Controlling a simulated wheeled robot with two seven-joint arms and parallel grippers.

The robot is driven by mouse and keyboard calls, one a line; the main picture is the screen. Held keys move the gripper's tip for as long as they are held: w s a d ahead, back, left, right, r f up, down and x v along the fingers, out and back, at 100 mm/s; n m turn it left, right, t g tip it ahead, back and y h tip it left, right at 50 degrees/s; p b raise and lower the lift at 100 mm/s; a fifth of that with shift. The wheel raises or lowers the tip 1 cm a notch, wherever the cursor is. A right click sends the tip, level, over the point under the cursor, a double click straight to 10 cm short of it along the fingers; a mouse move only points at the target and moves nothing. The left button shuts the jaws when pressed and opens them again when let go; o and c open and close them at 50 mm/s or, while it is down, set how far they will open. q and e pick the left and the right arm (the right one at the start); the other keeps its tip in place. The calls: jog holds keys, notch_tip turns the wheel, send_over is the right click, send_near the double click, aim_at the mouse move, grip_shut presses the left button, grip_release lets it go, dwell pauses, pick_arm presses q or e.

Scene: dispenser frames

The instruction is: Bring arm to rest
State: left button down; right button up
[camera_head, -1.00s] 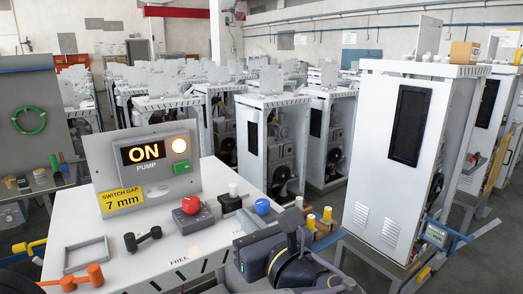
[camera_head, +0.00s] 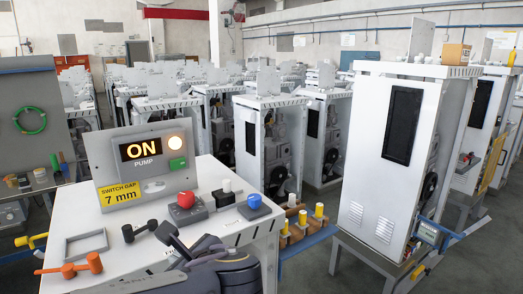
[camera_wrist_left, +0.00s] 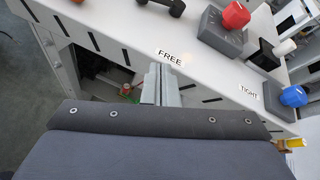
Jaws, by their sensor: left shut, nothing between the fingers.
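My left gripper (camera_head: 168,230) shows low in the head view, over the front part of the white dispenser bench (camera_head: 240,200), close to the black bar with round ends (camera_head: 140,231). In the left wrist view its two fingers (camera_wrist_left: 161,82) lie together with nothing between them. They point at the bench's front edge by the "FREE" label (camera_wrist_left: 170,57). My arm hides part of the bench top in the head view. My right gripper is in neither view.
A red knob on a grey block (camera_head: 187,203) and a blue knob (camera_head: 254,202) stand on the bench. The panel (camera_head: 150,165) reads "ON", "PUMP". Orange bars (camera_head: 70,267) and a grey frame (camera_head: 86,244) lie left. A white cabinet (camera_head: 380,170) stands right.

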pick_arm(q)
jog(key=s+a+f+n+g+h, duration=0.4)
jog(key=s+a+f+n+g, duration=0.1)
jog(key=s+a+f+n, duration=0.45)
jog(key=s+d+f+n+h, duration=0.2)
jog(key=s+n+h, duration=0.2)
jog(key=n, duration=0.4)
jog(key=s+d+f+n+t+h, duration=0.1)
jog(key=s+n+h, duration=0.3)
jog(key=n, duration=0.4)
jog(key=shift+s+d+f, duration=0.6)
jog(key=shift+s+f, duration=0.1)
jog(key=shift+f, duration=0.15)
